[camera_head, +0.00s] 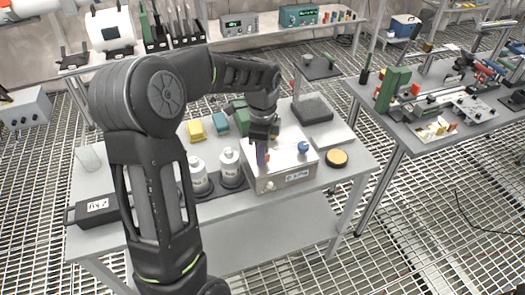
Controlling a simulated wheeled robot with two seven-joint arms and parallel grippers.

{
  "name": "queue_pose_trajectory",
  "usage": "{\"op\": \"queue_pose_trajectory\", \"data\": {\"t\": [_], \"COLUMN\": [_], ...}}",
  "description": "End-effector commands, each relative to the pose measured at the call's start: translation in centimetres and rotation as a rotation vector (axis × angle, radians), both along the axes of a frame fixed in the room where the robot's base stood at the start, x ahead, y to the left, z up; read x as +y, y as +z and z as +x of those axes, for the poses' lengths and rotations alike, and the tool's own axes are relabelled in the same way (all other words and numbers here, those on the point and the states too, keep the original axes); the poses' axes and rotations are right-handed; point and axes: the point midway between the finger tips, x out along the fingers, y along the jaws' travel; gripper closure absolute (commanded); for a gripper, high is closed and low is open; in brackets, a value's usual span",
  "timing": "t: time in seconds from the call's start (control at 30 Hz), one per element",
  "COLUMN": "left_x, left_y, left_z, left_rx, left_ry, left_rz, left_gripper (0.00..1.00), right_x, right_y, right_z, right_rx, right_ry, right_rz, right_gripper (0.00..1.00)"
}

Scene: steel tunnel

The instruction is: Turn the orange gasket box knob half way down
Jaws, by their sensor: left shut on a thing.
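The gasket box (284,181) is a light metal case with a label on its front, standing on the grey table. A small orange knob (267,156) shows on its top, mostly hidden by my left gripper. A blue knob (303,147) stands to its right on the same top. My left gripper (262,150) reaches down from above and is shut at the orange knob, its fingers at the box top. The knob's turn angle is too small and covered to tell. My right gripper is not in view.
Two white bottles (231,168) stand just left of the box. Yellow (196,130) and teal (220,122) blocks lie behind them. A round yellow-topped disc (337,158) and a dark pad (312,110) lie to the right. Another table (440,135) with tools stands further right.

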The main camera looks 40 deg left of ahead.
Motion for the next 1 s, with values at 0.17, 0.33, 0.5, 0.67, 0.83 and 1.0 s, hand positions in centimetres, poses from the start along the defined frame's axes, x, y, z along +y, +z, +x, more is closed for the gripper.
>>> {"op": "queue_pose_trajectory", "data": {"t": [0.17,0.33,0.5,0.67,0.83,1.0], "left_x": [0.04,0.04,0.04,0.04,0.02,0.02], "left_y": [0.08,0.08,0.08,0.08,0.04,0.02], "left_z": [0.10,0.10,0.10,0.09,0.06,0.04], "left_rx": [-0.003,-0.004,-0.004,-0.003,-0.002,-0.001], "left_ry": [-0.032,-0.038,-0.037,-0.036,-0.036,-0.035], "left_rz": [0.001,0.002,0.002,0.001,0.001,0.000], "left_gripper": [1.00,1.00,1.00,0.58,0.46,0.46], "right_x": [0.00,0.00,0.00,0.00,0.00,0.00], "right_y": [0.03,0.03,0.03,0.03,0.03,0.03], "right_z": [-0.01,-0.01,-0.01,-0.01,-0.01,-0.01], "right_rx": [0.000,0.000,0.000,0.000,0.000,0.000], "right_ry": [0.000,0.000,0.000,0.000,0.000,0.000], "right_rz": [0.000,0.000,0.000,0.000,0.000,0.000], "right_gripper": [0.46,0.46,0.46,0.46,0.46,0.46]}}
